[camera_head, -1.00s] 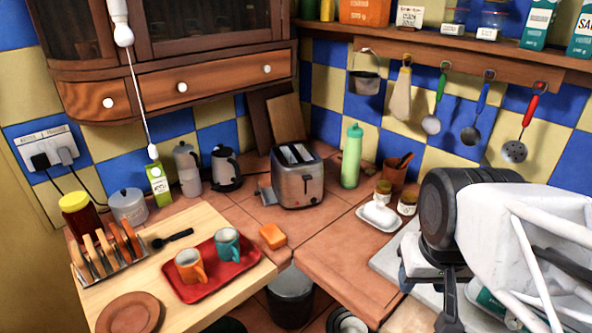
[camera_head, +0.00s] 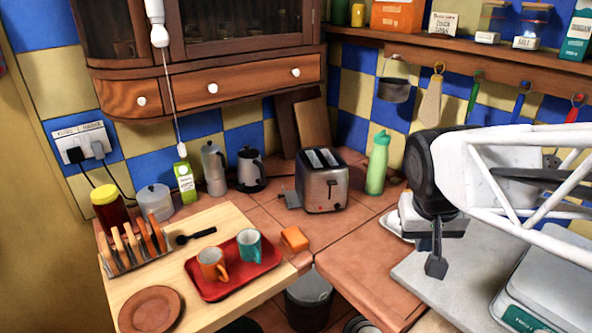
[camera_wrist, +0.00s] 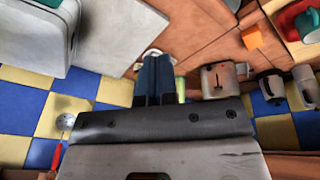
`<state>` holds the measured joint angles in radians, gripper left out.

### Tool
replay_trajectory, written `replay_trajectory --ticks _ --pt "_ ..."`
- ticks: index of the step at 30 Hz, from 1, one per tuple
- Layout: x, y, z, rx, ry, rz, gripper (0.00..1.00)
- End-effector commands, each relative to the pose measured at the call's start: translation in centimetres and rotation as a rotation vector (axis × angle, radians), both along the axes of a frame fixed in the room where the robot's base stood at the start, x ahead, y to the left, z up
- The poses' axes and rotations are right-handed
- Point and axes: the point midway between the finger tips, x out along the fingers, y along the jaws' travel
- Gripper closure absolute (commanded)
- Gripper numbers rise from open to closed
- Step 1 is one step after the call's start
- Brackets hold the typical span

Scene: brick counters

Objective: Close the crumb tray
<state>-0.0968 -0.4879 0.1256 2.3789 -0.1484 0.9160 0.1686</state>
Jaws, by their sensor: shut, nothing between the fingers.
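The silver toaster (camera_head: 324,181) stands on the tiled counter near the back corner. Its crumb tray (camera_head: 289,199) sticks out at the lower left side as a small grey plate. In the wrist view, the toaster (camera_wrist: 219,80) is right of my fingers, small and far off. My gripper (camera_head: 436,266) is to the right of the toaster, in front of it and well apart from it, pointing down over the counter. Its fingers (camera_wrist: 154,78) are together in the wrist view, with nothing between them. The tray's inner part is hidden inside the toaster.
A green bottle (camera_head: 377,163) stands right of the toaster. An orange block (camera_head: 294,238) lies in front of it. A red tray (camera_head: 270,262) with two mugs sits on the wooden board at left. Kettles (camera_head: 250,170) stand behind left. Tiles left of the crumb tray are fairly clear.

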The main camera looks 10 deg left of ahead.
Motion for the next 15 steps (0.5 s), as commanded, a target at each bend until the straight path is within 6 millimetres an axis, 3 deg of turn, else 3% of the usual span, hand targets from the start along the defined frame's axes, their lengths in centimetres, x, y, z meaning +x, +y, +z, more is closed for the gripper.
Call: replay_trajectory --ticks 15 --pt "13.7 6.8 -0.3 -0.121 -0.027 0.046 1.00"
